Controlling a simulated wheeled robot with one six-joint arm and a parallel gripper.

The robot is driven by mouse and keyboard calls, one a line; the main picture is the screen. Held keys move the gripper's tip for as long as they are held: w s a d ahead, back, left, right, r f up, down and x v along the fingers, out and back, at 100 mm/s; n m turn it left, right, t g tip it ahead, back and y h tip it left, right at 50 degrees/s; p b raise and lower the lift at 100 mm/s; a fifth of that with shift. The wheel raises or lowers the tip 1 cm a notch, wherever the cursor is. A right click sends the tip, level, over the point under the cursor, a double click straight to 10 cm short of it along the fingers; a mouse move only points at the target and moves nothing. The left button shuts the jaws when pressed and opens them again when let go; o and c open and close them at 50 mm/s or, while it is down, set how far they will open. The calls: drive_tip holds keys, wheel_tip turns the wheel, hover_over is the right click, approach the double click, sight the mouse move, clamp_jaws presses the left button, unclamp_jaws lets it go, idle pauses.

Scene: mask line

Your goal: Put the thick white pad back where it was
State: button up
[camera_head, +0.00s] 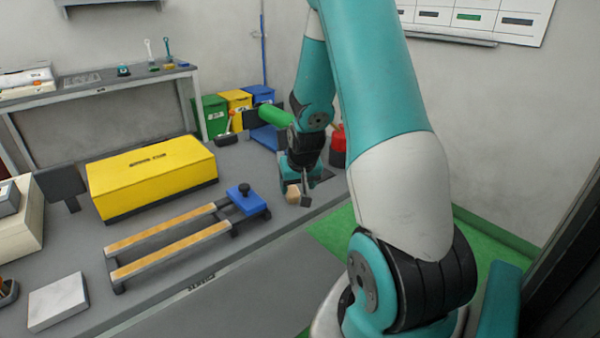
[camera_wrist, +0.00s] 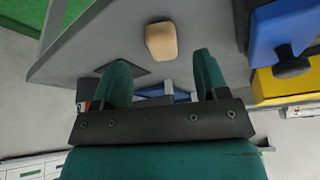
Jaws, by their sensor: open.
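The thick white pad (camera_head: 57,302) lies flat on the grey bench at the front left in the head view. It is not seen in the wrist view. My gripper (camera_head: 299,186) is far to its right, over the right end of the bench. In the wrist view my gripper (camera_wrist: 164,72) shows two green fingers spread apart with nothing held between them. A small tan block (camera_wrist: 161,40) lies on the bench beyond the fingertips. It also shows beside my gripper in the head view (camera_head: 292,194).
A fixture with two wood-topped rails (camera_head: 165,255) and a blue knobbed block (camera_head: 246,199) stands mid-bench. Behind it is a yellow box (camera_head: 152,177). Green, yellow and blue bins (camera_head: 238,100) stand at the back. A dark square (camera_wrist: 128,68) lies near the tan block.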

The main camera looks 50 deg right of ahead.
drive_tip(key=v, duration=0.6)
drive_tip(key=a+r+n+y, duration=0.2)
drive_tip(key=a+r+n, duration=0.1)
drive_tip(key=a, duration=0.7)
drive_tip(key=a+r+n+y, duration=0.2)
drive_tip(key=a+r, duration=0.2)
drive_tip(key=a, duration=0.5)
drive_tip(key=s+a+r+n+g+y, duration=0.1)
drive_tip(key=s+a+r+n, duration=0.1)
drive_tip(key=s+a+n, duration=0.2)
drive_tip(key=s+a+r+n+g+y, duration=0.1)
drive_tip(key=s+a+n, duration=0.4)
drive_tip(key=s+a, duration=0.6)
drive_tip(key=a+r+g, duration=0.1)
drive_tip(key=a+r, duration=0.1)
drive_tip(key=a, duration=0.1)
drive_tip(key=shift+r+g+y, duration=0.3)
drive_tip(key=shift+y, duration=0.1)
